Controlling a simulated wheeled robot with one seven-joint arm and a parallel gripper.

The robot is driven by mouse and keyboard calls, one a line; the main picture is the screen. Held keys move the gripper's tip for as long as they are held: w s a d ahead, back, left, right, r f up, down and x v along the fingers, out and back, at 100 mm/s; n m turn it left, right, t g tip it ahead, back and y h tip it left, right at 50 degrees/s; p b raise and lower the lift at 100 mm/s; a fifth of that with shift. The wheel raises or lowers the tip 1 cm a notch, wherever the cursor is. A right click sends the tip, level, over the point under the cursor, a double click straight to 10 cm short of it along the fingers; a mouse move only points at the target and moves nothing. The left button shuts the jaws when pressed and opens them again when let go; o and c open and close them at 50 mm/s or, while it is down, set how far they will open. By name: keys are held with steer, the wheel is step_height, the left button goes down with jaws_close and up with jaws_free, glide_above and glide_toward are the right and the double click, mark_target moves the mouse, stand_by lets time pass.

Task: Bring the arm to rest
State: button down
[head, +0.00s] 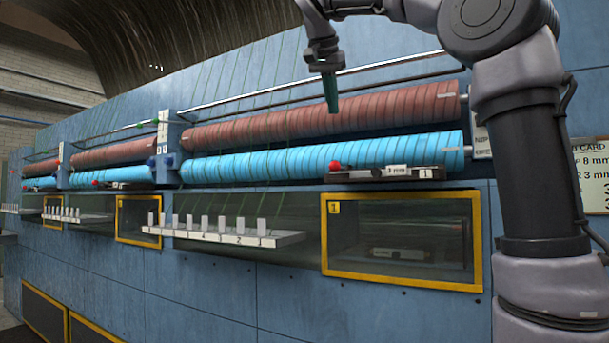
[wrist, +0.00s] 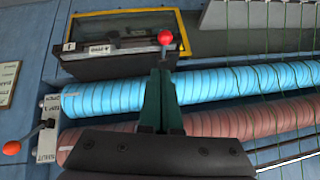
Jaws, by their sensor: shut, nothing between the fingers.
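My gripper (head: 330,92) hangs from my raised arm in the head view, pointing down in front of the upper part of the blue machine. In the wrist view its dark green fingers (wrist: 161,103) are together with nothing between them. The fingers overlap the blue roller (wrist: 215,84) and the brown roller (wrist: 240,122) in that view; I cannot tell the exact distance.
A red-knobbed gauge (head: 380,173) sits below the rollers. A yellow-framed window (head: 400,286) and a white pegged rack (head: 225,238) are on the machine front. A red-knobbed lever (wrist: 12,147) shows at left in the wrist view. A sign card (head: 592,178) stands right of my arm.

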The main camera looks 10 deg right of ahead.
steer(key=s+d+f+n+y, duration=0.1)
steer(key=s+d+f, duration=0.1)
steer(key=s+f, duration=0.4)
steer(key=s+d+f+n+y, duration=0.1)
steer(key=s+f, duration=0.5)
steer(key=f, duration=1)
steer(key=s+d+f+n+y, duration=0.2)
steer(key=s+f, duration=0.4)
steer(key=f, duration=0.5)
steer(key=shift+d+f+y, duration=0.35)
steer(key=shift+d+y, duration=0.15)
steer(key=shift+d, duration=0.2)
steer(key=shift+d, duration=0.1)
